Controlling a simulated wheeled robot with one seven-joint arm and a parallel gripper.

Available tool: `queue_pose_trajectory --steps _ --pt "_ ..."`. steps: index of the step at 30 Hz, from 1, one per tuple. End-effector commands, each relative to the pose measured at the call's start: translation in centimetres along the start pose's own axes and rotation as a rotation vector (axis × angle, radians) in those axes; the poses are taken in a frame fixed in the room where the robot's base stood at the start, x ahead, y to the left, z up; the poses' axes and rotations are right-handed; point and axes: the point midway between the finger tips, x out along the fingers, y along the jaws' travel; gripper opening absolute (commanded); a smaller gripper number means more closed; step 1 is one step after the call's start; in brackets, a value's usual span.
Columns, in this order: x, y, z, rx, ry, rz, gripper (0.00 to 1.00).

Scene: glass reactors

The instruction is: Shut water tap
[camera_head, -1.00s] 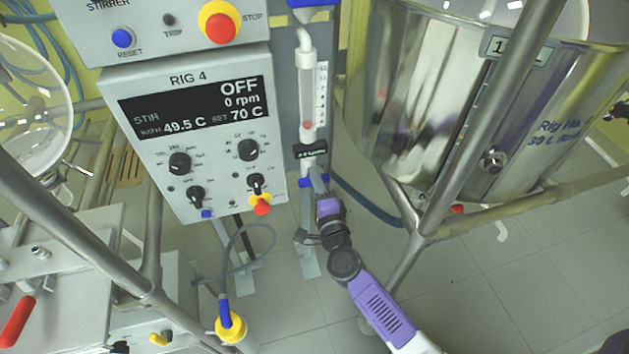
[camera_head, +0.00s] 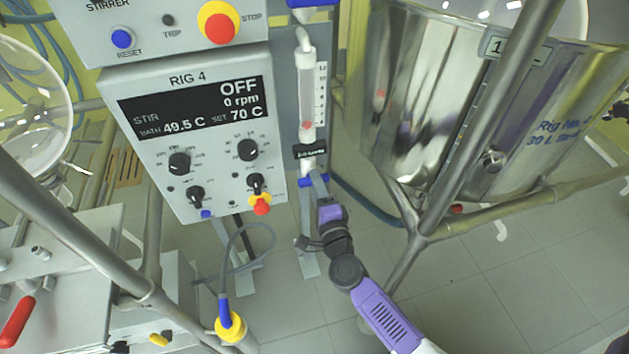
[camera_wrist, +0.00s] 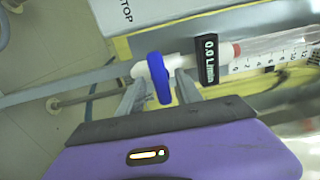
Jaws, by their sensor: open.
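The water tap has a blue lever (camera_wrist: 158,78) on a white valve body, below the flow tube. The lever lies crosswise to the pipe in the wrist view. In the head view the blue lever (camera_head: 322,180) shows as a level bar under the tube's black label. My gripper (camera_wrist: 161,86) is open, with one finger on either side of the lever in the wrist view; I cannot tell if they touch it. In the head view my gripper (camera_head: 316,183) reaches up to the tap from below, its fingertips partly covering the tap.
The flow tube (camera_head: 307,90) has a red float low in it; its label (camera_wrist: 207,59) reads 0.0 L/min. The RIG 4 control box (camera_head: 150,150) is close on the left. A steel tank (camera_head: 430,110) and frame bars (camera_head: 450,180) stand right. Free floor lies below.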

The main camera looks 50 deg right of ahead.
Motion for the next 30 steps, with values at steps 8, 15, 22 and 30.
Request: queue_pose_trajectory --steps 8,15,22,30 --pt "-4.6 0.1 0.0 0.000 -0.001 0.003 0.42" --pt "-6.2 0.0 0.0 0.001 0.000 0.001 0.42" --pt "-6.2 0.0 0.0 0.001 0.000 0.001 0.42" --pt "-6.2 0.0 0.0 0.001 0.000 0.001 0.42"
